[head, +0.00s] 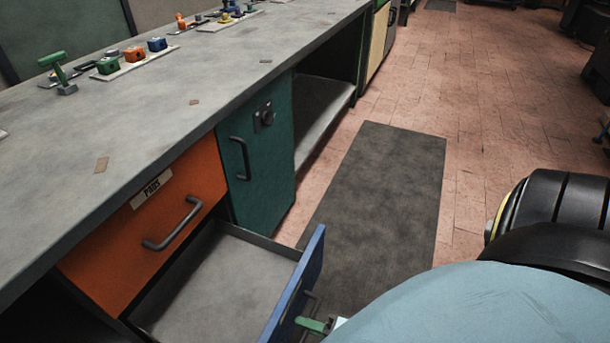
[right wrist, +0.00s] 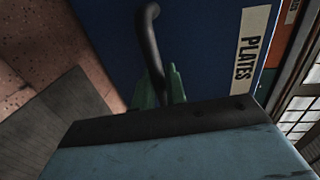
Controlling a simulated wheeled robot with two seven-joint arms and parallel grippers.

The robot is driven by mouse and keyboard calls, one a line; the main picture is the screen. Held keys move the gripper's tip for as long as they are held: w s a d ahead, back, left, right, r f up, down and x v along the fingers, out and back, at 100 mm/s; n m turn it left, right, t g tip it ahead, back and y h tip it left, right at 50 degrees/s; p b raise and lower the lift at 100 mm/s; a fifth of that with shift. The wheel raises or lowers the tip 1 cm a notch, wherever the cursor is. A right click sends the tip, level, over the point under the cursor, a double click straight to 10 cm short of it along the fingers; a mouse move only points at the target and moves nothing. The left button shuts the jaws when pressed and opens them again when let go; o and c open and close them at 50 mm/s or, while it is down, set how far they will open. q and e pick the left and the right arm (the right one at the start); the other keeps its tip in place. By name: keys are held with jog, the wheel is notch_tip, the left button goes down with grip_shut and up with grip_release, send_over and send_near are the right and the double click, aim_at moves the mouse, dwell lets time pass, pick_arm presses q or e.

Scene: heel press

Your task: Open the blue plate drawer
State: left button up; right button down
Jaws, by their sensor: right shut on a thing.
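The blue plate drawer (head: 305,278) is pulled well out from under the bench in the head view. Its grey inside (head: 220,280) shows bare, with the lower part cut off by the frame. In the right wrist view its blue front (right wrist: 205,45) carries a label (right wrist: 249,50) reading PLATES and a dark bar handle (right wrist: 149,40). My right gripper (head: 312,325) is at the drawer front, and its green fingers (right wrist: 160,88) are shut around the handle. My left gripper is in neither view.
An orange PADS drawer (head: 150,235) sits shut above the blue one. A green cabinet door (head: 262,165) is to its right. A dark mat (head: 380,190) lies on open brick floor.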

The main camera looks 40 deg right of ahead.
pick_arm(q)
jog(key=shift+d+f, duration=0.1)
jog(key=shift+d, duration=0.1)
pick_arm(e)
jog(key=shift+s+d, duration=0.2)
jog(key=shift+s, duration=0.05)
jog(key=c, duration=1.5)
grip_release()
jog(key=shift+s, duration=0.1)
